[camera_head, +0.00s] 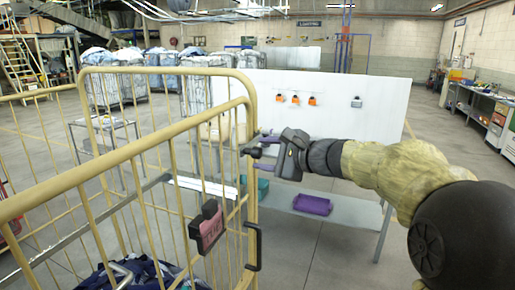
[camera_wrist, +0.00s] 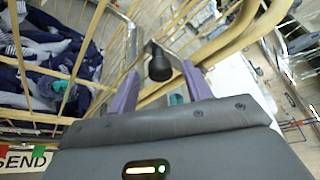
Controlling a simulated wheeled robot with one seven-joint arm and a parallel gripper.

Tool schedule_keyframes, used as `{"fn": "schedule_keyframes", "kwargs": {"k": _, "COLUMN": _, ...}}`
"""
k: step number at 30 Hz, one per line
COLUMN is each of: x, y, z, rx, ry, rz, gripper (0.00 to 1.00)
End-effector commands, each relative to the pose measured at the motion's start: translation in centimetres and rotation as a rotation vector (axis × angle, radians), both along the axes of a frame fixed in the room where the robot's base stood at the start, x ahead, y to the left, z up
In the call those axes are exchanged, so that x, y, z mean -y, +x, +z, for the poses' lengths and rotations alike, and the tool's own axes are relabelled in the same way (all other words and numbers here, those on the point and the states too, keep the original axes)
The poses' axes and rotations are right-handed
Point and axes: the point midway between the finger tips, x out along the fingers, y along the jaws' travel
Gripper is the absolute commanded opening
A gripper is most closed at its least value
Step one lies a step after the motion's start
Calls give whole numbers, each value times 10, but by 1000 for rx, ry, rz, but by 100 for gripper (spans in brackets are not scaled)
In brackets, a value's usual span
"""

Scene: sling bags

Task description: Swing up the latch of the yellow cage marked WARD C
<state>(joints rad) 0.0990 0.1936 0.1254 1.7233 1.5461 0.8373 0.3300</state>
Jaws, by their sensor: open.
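The yellow tubular cage (camera_head: 130,150) fills the left of the head view, and its yellow bars also show in the wrist view (camera_wrist: 225,45). A dark red and black tag (camera_head: 208,227) hangs on its side; I cannot read the writing. A black knob (camera_head: 247,150) on a metal arm is at the cage's upper corner post. In the wrist view the knob (camera_wrist: 159,66) lies between the two purple fingers of my gripper (camera_wrist: 160,76). My gripper (camera_head: 263,153) is open, and I cannot tell whether either finger touches the knob.
Dark blue and grey cloth (camera_wrist: 45,70) lies inside the cage. A black bracket (camera_head: 254,247) sits lower on the corner post. Behind my gripper stands a white board (camera_head: 330,85) with a shelf holding a purple tray (camera_head: 312,205). Bare floor lies below right of the cage.

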Motion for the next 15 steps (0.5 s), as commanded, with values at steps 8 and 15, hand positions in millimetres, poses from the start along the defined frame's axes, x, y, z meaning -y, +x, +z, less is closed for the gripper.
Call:
{"fn": "schedule_keyframes", "kwargs": {"k": 8, "x": -22, "y": 18, "z": -6, "rx": -2, "ry": 1, "rz": 0, "gripper": 49}}
{"fn": "schedule_keyframes", "kwargs": {"k": 15, "x": -23, "y": 18, "z": -7, "rx": 0, "ry": 1, "rz": -1, "gripper": 49}}
